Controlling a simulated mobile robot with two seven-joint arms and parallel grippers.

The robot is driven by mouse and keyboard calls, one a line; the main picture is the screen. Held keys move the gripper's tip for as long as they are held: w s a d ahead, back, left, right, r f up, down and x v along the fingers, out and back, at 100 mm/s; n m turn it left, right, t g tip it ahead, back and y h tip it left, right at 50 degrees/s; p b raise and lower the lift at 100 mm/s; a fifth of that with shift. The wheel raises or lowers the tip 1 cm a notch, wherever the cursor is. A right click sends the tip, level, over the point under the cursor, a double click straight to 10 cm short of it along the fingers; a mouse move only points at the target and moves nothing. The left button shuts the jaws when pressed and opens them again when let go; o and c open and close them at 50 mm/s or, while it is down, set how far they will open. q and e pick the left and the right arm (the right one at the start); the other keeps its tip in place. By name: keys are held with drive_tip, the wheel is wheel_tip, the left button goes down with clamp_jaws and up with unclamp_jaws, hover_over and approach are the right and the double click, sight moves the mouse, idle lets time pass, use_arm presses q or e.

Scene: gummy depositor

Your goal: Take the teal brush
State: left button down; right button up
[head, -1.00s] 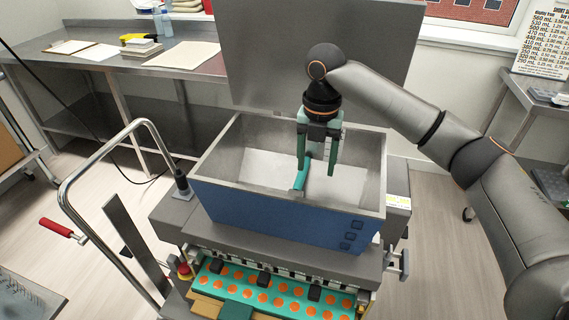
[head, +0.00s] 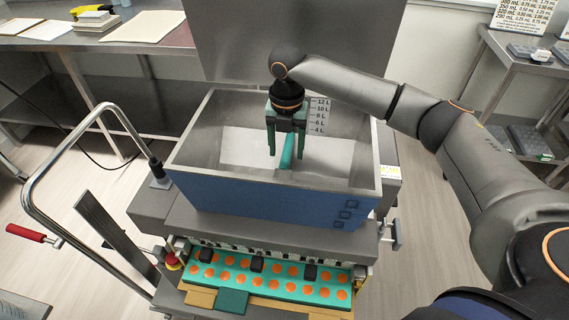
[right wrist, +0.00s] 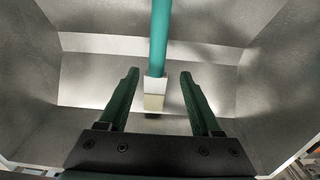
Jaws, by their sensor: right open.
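The teal brush (head: 287,152) is inside the metal hopper (head: 190,147), partly hidden in the head view by my right gripper (head: 286,155). In the right wrist view the brush's teal handle (right wrist: 160,38) runs down from the top edge to a pale ferrule and bristle end (right wrist: 154,101). My right gripper (right wrist: 155,98) is open there, its two green fingers apart. The bristle end shows between the fingertips with a gap on both sides. I cannot tell how far the fingers are above the brush. My left gripper is not in view.
The hopper walls surround the right gripper, and a raised lid (head: 290,40) stands behind. A volume scale (head: 318,115) is on the back wall. Orange gummies fill a teal mold (head: 270,284) below. A bent metal handle (head: 60,165) stands at left.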

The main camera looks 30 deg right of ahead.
sight(284, 162)
drive_tip(key=f, duration=0.4)
drive_tip(key=shift+w+a+f, duration=0.15)
drive_tip(key=shift+w, duration=0.05)
drive_tip(key=shift+c, duration=0.2)
clamp_jaws()
